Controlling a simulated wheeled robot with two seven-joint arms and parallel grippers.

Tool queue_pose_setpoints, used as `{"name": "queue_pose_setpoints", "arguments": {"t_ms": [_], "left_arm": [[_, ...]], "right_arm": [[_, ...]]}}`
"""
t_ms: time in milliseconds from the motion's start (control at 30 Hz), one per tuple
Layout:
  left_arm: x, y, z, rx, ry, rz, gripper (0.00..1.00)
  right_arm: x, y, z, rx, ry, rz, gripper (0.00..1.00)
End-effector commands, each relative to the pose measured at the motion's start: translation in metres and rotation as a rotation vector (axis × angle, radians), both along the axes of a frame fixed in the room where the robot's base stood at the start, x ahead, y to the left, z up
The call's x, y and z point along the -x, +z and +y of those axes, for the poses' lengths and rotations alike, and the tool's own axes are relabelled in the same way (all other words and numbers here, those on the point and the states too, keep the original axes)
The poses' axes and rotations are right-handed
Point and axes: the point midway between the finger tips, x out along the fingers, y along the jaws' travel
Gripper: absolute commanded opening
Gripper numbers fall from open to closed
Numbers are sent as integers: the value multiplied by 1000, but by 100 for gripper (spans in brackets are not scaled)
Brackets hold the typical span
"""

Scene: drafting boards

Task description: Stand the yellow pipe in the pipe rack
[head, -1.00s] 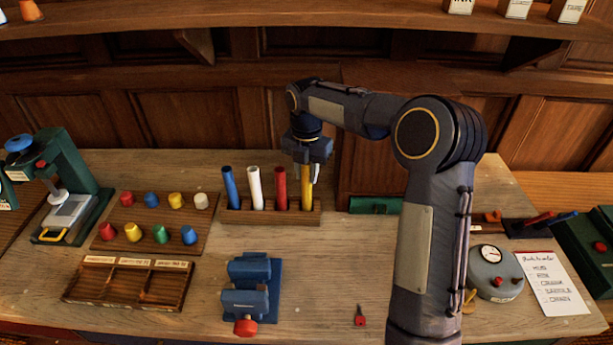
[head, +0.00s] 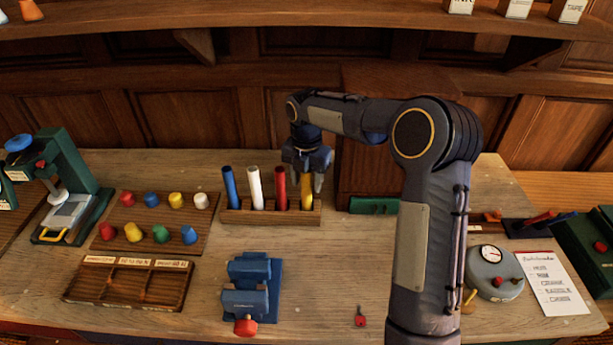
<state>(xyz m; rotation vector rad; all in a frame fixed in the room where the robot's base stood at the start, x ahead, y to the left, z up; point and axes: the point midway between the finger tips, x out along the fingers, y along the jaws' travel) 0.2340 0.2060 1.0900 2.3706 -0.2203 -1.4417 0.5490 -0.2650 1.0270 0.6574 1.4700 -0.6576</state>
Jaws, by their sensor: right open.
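The yellow pipe (head: 307,200) stands upright at the right end of the wooden pipe rack (head: 265,217). A blue pipe (head: 230,188), a white pipe (head: 254,187) and a red pipe (head: 280,188) stand in the rack to its left. My right gripper (head: 308,183) is open, pointing down over the yellow pipe, with its fingers around the upper part. The gripper hides the pipe's top, and I cannot tell whether the fingers touch it. My left gripper is not in view.
A blue vise (head: 250,290) stands in front of the rack. Left are a peg board (head: 150,222) with several coloured pegs and a divided wooden tray (head: 130,282). A red key-like item (head: 360,318) lies on the front bench. A round gauge (head: 494,275) stands at right.

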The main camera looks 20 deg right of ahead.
Motion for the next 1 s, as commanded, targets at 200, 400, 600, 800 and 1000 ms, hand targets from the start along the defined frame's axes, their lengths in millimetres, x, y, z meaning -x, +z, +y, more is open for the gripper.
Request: {"name": "queue_pose_setpoints", "arguments": {"t_ms": [200, 400, 600, 800, 1000], "left_arm": [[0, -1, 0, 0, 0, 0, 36], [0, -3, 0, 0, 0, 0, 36], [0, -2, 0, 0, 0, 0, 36], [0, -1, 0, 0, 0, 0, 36], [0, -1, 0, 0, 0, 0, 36]], "right_arm": [[-1, 21, 0, 0, -1, -6, 47], [-1, 65, 0, 0, 0, -6, 47], [-1, 103, 0, -1, 1, -4, 47], [-1, 121, 0, 0, 0, -1, 47], [5, 127, -1, -4, -32, -9, 47]]}}
